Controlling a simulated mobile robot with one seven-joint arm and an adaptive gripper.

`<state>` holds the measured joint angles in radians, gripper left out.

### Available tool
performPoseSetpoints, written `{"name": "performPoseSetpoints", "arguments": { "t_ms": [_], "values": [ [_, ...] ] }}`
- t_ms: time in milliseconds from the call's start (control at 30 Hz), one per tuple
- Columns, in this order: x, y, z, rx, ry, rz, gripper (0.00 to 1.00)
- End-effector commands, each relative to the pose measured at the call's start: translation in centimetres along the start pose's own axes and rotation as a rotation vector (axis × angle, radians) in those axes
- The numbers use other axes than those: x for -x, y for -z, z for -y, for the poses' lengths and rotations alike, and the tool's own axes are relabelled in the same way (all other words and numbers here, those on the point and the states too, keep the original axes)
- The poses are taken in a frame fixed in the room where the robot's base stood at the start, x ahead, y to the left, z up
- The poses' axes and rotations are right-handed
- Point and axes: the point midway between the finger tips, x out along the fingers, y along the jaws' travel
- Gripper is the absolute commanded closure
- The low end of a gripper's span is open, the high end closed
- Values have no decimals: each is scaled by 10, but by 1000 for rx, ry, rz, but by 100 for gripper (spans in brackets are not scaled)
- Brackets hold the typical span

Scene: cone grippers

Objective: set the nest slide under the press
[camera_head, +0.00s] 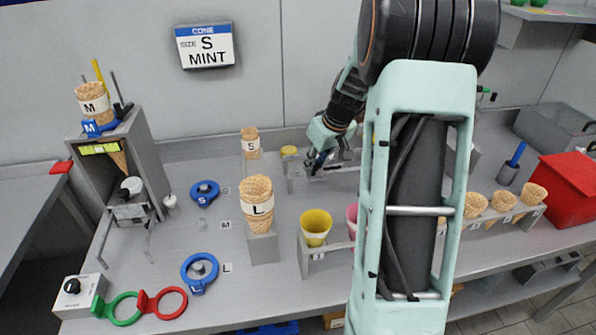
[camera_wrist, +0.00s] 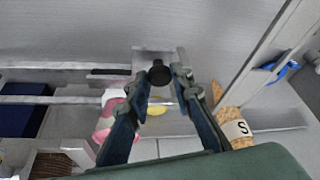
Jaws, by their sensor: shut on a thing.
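My gripper (camera_head: 318,160) is at the back of the bench, over a low railed fixture (camera_head: 340,169). In the wrist view its fingers (camera_wrist: 162,80) are closed on a dark round knob (camera_wrist: 158,73), which appears to belong to the nest slide. A grey plate (camera_wrist: 150,55) shows beside the knob, and a yellow round spot (camera_wrist: 157,110) shows between the fingers. Pale rails (camera_wrist: 60,99) run to the left in the wrist view.
A stack of S cones (camera_head: 251,140) stands left of the fixture, also close beside my fingers in the wrist view (camera_wrist: 235,128). An L cone stack (camera_head: 257,205), a yellow cup (camera_head: 316,228) and a pink cup (camera_head: 352,217) stand nearer. A grey cabinet (camera_head: 150,160) is at the left.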

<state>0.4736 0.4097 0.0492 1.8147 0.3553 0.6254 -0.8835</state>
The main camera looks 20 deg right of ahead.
Motion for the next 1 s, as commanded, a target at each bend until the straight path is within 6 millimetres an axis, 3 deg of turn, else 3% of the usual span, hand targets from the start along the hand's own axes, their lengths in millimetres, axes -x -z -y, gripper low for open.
{"name": "performPoseSetpoints", "arguments": {
  "t_ms": [133,467,500,633,1000],
  "values": [
    [2,-7,-20,-3,-2,-3,100],
    [4,-8,-22,-1,0,-2,100],
    [4,-8,-22,-1,0,-2,78],
    [4,-8,-22,-1,0,-2,64],
    [9,-8,-22,0,-1,-3,62]
  ]
}}
